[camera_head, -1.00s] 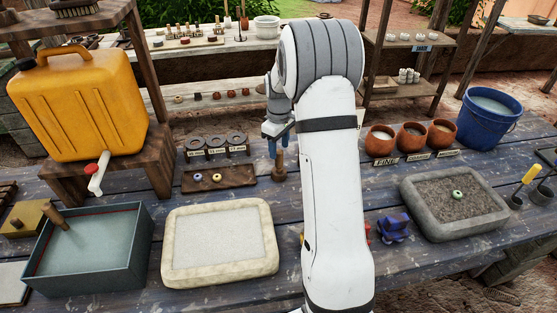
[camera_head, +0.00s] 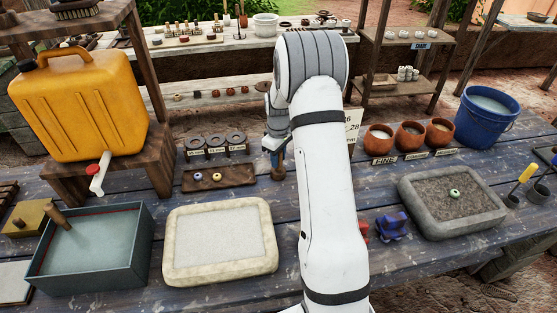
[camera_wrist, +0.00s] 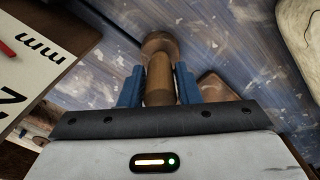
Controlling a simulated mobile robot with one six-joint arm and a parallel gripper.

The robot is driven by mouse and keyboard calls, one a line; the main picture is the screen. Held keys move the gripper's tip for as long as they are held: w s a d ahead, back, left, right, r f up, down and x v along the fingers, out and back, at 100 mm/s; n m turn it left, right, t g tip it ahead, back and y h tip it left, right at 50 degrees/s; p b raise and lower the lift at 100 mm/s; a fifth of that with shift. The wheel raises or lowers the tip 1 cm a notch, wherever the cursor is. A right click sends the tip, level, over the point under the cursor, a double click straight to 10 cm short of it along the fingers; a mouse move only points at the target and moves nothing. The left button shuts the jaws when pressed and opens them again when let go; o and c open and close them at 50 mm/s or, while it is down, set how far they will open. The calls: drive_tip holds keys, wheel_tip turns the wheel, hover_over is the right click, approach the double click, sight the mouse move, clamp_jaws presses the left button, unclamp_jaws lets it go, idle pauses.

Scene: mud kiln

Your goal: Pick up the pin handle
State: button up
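The pin handle (camera_wrist: 161,78) is a turned brown wooden piece with a rounded knob at its far end. In the wrist view it lies between the two blue fingers of my gripper (camera_wrist: 160,86), which sit close along both sides with no clear gap. In the head view the pin handle (camera_head: 279,172) stands upright on the blue-grey table, right of a small brown tray. My gripper (camera_head: 275,151) is around its upper part there, partly hidden by my wrist. No lift off the table shows.
The brown tray (camera_head: 240,176) with two small rings lies just left. Labelled dark rings (camera_head: 215,143) stand behind it. A white sign (camera_head: 354,125) and orange pots (camera_head: 410,135) are to the right. A pale slab (camera_head: 262,275) lies in front left.

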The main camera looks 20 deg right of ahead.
drive_tip(key=c, duration=0.6)
wheel_tip(320, 180, up, 10)
drive_tip(key=shift+r+b, duration=0.1)
drive_tip(key=shift+b, duration=0.55)
drive_tip(key=o, duration=0.5)
drive_tip(key=c, duration=0.4)
